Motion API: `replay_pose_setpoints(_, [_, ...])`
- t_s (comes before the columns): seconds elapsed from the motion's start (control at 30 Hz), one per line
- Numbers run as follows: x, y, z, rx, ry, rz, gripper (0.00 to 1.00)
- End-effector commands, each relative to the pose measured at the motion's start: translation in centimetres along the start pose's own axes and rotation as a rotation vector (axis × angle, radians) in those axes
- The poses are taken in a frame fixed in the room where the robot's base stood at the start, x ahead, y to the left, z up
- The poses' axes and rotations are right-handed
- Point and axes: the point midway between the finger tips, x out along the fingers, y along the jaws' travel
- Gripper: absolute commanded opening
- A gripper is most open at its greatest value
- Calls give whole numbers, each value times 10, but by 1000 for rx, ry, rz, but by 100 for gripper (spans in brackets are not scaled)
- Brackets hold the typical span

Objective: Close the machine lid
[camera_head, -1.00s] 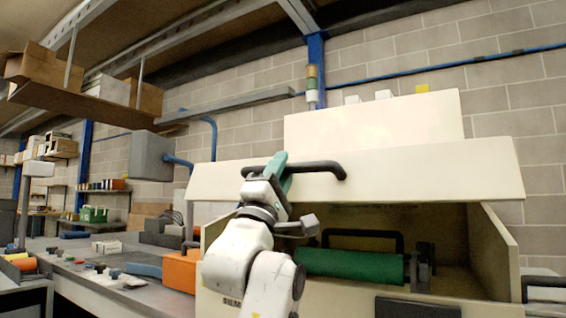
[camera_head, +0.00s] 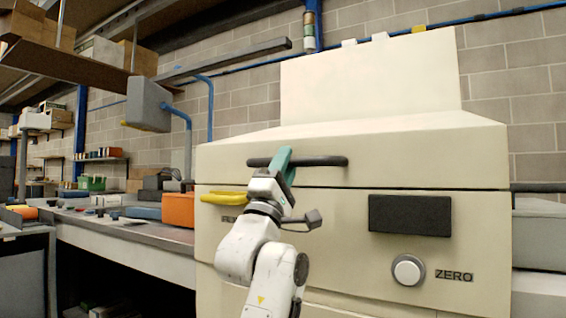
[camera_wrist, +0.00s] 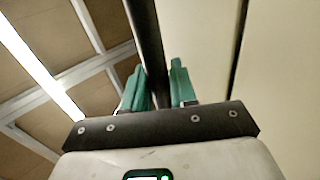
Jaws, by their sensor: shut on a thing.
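The cream machine lid (camera_head: 420,160) is down on the machine body (camera_head: 330,240), with only a thin dark seam between them in the head view. Its dark bar handle (camera_head: 325,161) runs across the lid's front. My gripper (camera_head: 283,160) is at the left part of this handle. In the wrist view, the teal fingers of my gripper (camera_wrist: 160,85) stand on either side of the dark handle bar (camera_wrist: 147,35) and are shut on it. The machine's inside is hidden behind the front.
A dark panel (camera_head: 410,215), a round white button (camera_head: 408,271) and a yellow handle (camera_head: 224,198) are on the machine's front. An orange box (camera_head: 178,210) and a grey lamp-like head (camera_head: 148,104) stand to the left, by a long workbench (camera_head: 120,235).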

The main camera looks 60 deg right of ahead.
Motion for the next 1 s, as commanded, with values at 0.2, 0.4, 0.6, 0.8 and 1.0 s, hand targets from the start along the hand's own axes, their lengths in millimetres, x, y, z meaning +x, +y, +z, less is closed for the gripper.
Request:
replay_pose_setpoints(0.2, [1,-12,0,-9,0,-18,0])
replay_pose_setpoints(0.4, [0,-13,0,-10,0,-18,0])
replay_pose_setpoints(0.6, [0,-13,0,-11,-1,-19,41])
replay_pose_setpoints(0.8, [-2,-12,0,-10,-1,-18,45])
replay_pose_setpoints(1.0, [-23,-11,0,-7,1,-16,45])
